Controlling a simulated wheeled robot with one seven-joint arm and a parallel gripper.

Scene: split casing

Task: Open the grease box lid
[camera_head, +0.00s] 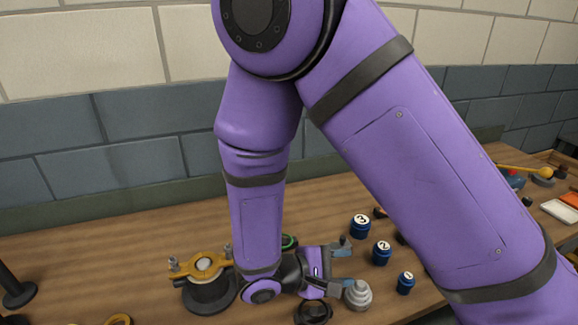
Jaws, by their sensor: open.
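My gripper (342,267) is low over the bench near the middle bottom of the head view. Its fingers point right and are apart, with nothing clearly held between them. A silver stepped round piece (358,295) is close by the lower fingertip; I cannot tell whether they touch. A black round part (313,312) lies just below the gripper. A green-rimmed round thing (289,241) is mostly hidden behind my arm. I cannot tell which of these, if any, is the grease box or its lid.
A black casing with a brass-coloured clamp (203,265) stands left of my gripper. Blue numbered pots (381,252) stand to the right. A dark post (14,286) and a yellow ring (118,320) are at left. My arm hides much of the wooden bench (95,255).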

